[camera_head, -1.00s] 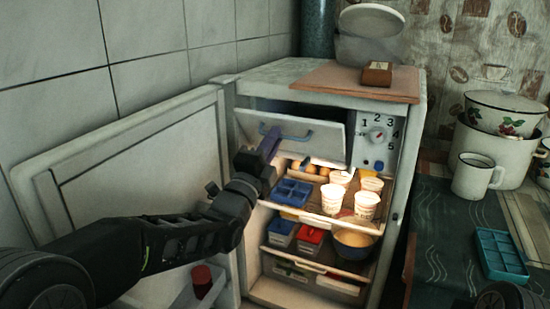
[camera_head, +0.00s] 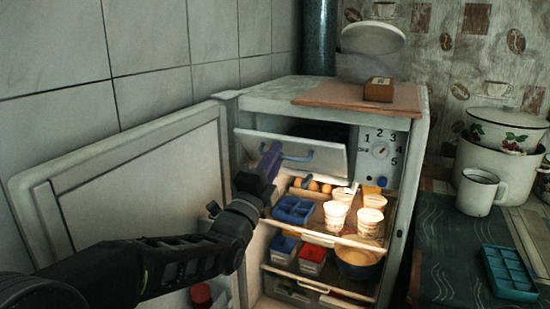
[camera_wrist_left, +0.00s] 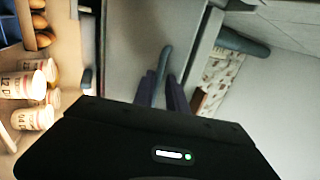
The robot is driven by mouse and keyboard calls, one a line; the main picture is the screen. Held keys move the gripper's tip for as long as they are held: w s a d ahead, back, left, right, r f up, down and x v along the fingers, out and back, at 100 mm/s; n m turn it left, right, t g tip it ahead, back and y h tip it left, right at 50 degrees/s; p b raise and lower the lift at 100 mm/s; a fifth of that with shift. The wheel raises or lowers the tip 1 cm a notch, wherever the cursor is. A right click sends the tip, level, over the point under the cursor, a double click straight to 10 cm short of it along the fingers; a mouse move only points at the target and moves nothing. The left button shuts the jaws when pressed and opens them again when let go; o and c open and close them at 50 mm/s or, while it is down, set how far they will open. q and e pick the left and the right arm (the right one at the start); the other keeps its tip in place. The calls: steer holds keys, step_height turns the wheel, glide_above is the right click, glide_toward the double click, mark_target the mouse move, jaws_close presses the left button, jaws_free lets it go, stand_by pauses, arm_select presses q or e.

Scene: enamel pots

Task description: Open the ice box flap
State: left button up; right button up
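The ice box flap (camera_head: 262,141) is a pale panel at the top of the open fridge, tilted outward with a dark gap above it. My left gripper (camera_head: 270,158) has purple fingers at the handle's left part. In the left wrist view its fingers (camera_wrist_left: 164,92) lie on both sides of the handle, closed on it. The fingertip contact is partly hidden. My right gripper is not in view.
The fridge door (camera_head: 140,190) stands wide open at left. Below the flap, a shelf holds white cups (camera_head: 336,215), eggs and a blue tray (camera_head: 294,210). A dial panel (camera_head: 378,155) is right of the flap. A counter with a mug (camera_head: 478,192) stands at right.

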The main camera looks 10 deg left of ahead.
arm_select(q)
steer(key=v, duration=0.7)
steer(key=shift+s, duration=0.3)
steer(key=shift+a+f, duration=0.1)
steer(key=shift+f, duration=0.05)
